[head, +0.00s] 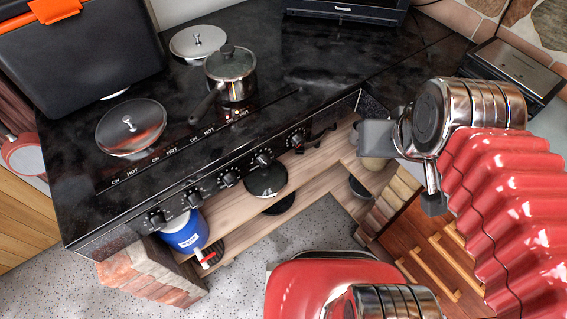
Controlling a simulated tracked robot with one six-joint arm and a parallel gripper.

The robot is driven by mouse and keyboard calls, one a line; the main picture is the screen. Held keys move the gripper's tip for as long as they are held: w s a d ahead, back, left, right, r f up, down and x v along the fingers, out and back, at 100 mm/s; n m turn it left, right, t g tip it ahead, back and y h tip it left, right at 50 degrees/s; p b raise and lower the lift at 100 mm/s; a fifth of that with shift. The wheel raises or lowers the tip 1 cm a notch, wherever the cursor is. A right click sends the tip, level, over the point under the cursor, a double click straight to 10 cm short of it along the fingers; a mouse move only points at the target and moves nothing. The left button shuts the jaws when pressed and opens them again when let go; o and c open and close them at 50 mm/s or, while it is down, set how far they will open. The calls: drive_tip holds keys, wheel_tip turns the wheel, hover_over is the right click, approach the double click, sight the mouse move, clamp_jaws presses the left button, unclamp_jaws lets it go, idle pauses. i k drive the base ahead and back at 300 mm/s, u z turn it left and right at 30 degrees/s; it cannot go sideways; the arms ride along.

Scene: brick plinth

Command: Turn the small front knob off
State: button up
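A row of several dark knobs runs along the black front panel of the cooktop. They run from the near left knob (157,220) through the middle knob (229,179) to the far right knob (298,138). They look alike in size, and I cannot tell which one is the small front knob or read their settings. My gripper (403,172) is at the right, beyond the right end of the knob row. Its two grey fingers stand apart with nothing between them, so it is open. It touches no knob.
A lidded saucepan (231,88) stands on the cooktop (300,75), its handle toward the front. A glass-lidded pan (131,127) and a round lid (198,41) are nearby. Below are wooden shelves (240,205) with a blue container (184,233). A toaster (512,68) is at right.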

sight(263, 159)
drive_tip(key=z, duration=0.15)
drive_tip(key=k, duration=1.3)
drive_tip(key=u, duration=1.25)
drive_tip(key=i, duration=1)
drive_tip(key=u, duration=0.1)
